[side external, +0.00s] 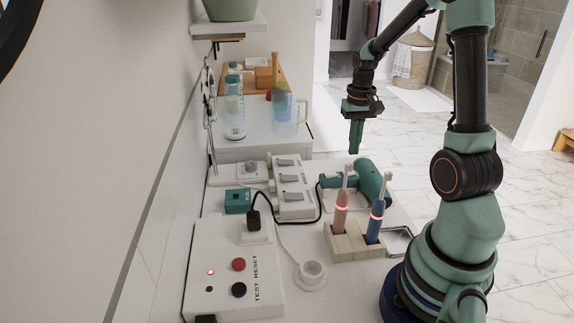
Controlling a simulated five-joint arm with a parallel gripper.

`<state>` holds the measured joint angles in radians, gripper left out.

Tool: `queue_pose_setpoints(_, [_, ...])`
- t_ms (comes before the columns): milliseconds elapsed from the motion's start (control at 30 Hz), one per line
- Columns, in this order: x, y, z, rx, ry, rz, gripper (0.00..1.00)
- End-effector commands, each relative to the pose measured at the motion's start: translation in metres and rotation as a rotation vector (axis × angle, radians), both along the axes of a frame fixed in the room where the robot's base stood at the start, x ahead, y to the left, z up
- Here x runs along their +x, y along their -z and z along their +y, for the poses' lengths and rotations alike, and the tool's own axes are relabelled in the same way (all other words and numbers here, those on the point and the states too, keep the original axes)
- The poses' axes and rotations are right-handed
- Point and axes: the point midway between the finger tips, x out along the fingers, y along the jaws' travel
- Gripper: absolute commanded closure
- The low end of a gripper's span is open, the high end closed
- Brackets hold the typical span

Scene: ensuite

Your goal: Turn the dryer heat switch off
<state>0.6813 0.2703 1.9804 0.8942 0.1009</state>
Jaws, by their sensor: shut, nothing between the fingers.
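A teal hair dryer (370,181) lies on the white counter, partly hidden behind two toothbrushes. A black cord runs from near its handle to a black plug (253,221). A white switch panel (293,200) with several grey rocker switches stands left of the dryer. I cannot read any labels on it, nor tell which switch is the heat switch or how the rockers are set. My gripper (355,151) is shut and empty, pointing down in the air above and behind the dryer. It appears apart from the dryer and the panel.
A pink toothbrush (341,212) and a blue toothbrush (375,222) stand in a beige holder (354,249). A white TEST/RESET box (227,268) is at the front left. Bottles (235,110) and a clear jug (285,118) stand at the back. Air around my gripper looks clear.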

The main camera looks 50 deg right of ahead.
Motion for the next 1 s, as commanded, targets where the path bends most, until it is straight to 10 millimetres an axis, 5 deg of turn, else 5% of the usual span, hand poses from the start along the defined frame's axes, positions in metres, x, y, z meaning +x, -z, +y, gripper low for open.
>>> queue_pose_setpoints(300, [-0.002,0.047,-0.002,0.001,0.000,0.001,1.00])
queue_pose_setpoints(1000, [-0.008,0.068,-0.008,-0.006,0.002,-0.008,1.00])
